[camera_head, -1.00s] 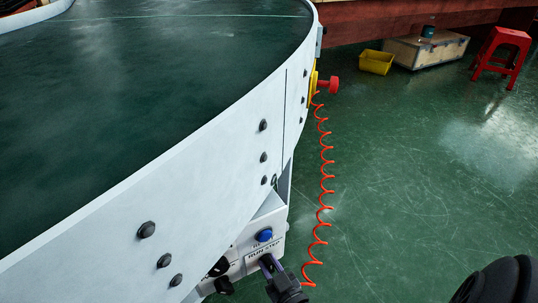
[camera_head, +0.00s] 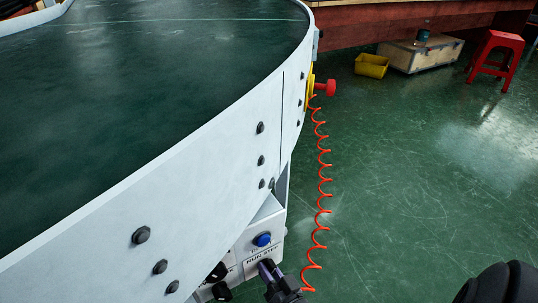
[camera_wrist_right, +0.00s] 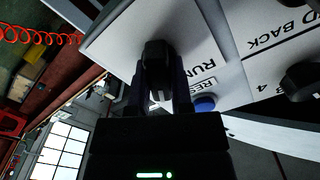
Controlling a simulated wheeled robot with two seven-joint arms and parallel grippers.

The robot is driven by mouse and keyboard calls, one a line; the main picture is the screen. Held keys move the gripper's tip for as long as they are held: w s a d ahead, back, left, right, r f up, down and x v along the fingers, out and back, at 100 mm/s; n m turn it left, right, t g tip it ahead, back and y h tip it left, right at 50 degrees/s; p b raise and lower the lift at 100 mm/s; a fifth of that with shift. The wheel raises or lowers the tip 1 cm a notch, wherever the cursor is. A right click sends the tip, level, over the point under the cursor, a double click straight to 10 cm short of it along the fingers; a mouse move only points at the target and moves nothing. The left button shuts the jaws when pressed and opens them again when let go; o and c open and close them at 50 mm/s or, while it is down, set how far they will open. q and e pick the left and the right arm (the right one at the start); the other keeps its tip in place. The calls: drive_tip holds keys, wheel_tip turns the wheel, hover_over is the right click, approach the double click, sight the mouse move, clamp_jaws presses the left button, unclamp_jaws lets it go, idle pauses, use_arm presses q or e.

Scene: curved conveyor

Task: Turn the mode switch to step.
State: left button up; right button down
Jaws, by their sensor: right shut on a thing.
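The mode switch (camera_wrist_right: 157,54) is a black knob on the white control panel (camera_wrist_right: 113,45), seen in the right wrist view. My right gripper (camera_wrist_right: 160,78) is shut around this knob, one finger on each side. The word RUN shows beside the knob; the knob's pointer direction is not clear. In the head view my right gripper (camera_head: 267,268) is at the panel under the printed RUN STEP label, and its fingers cover the switch. My left gripper is not in view.
A blue button (camera_head: 262,240) is close to the gripper. Black knobs (camera_head: 217,272) are left of it on the panel. A coiled red cord (camera_head: 324,188) hangs from a red button (camera_head: 326,87) on the conveyor's side (camera_head: 190,185).

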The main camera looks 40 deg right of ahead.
idle(0.4)
drive_tip(key=c, duration=0.5)
unclamp_jaws()
